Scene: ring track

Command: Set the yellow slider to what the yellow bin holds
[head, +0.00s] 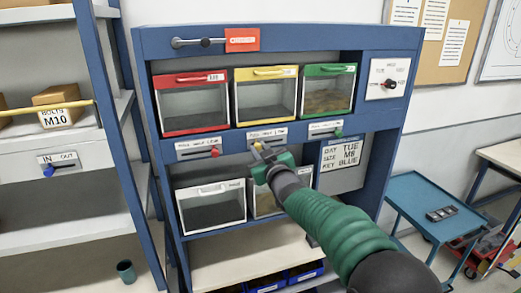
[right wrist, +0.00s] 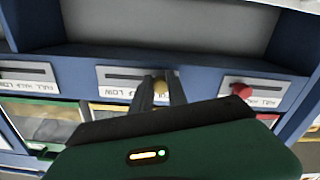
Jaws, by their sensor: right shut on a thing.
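The yellow bin (head: 266,99) has a yellow frame and clear front, in the middle of the cabinet's upper row. Its inside looks pale; I cannot tell its fill level. Below it is the yellow slider's plate (head: 268,133), marked FULL, HALF, LOW. My right gripper (head: 260,151) is at the plate, shut on the slider's yellow knob. In the right wrist view, upside down, the yellow knob (right wrist: 160,85) sits between my fingertips (right wrist: 160,92), a little toward FULL from the middle. The fingers hide part of the slot. My left gripper is not in view.
The red bin (head: 194,104) and green bin (head: 326,93) flank the yellow one. The red knob (head: 214,152) and green knob (head: 338,133) sit near their LOW ends. A sign (head: 342,153) hangs at right. Shelves stand left, a blue cart (head: 440,215) right.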

